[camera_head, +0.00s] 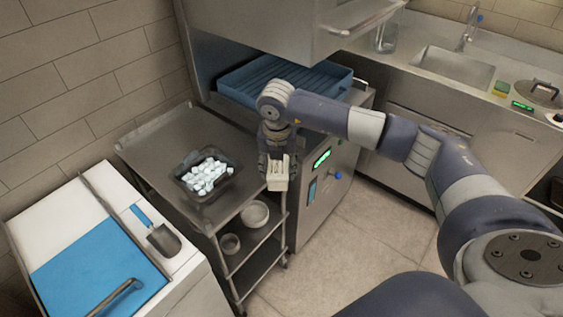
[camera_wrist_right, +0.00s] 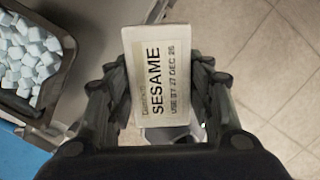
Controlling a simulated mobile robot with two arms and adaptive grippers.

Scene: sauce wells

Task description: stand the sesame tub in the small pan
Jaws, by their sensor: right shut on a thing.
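The sesame tub (camera_head: 278,180) is pale, with a label reading SESAME and a use-by date that shows in the right wrist view (camera_wrist_right: 160,75). My right gripper (camera_head: 275,168) is shut on it, with a dark finger on each side. It holds the tub in the air near the right edge of the steel cart. I cannot pick out a small pan for certain. A black pan (camera_head: 181,178) full of white cubes sits on the cart top, left of the gripper; its edge also shows in the right wrist view (camera_wrist_right: 58,88). My left gripper is out of view.
The steel cart (camera_head: 160,140) has bare top behind the black pan and bowls (camera_head: 255,213) on a lower shelf. A steel machine with a blue rack (camera_head: 240,95) stands behind. A white chest with a scoop (camera_head: 163,240) is at front left. A sink (camera_head: 455,68) is at back right.

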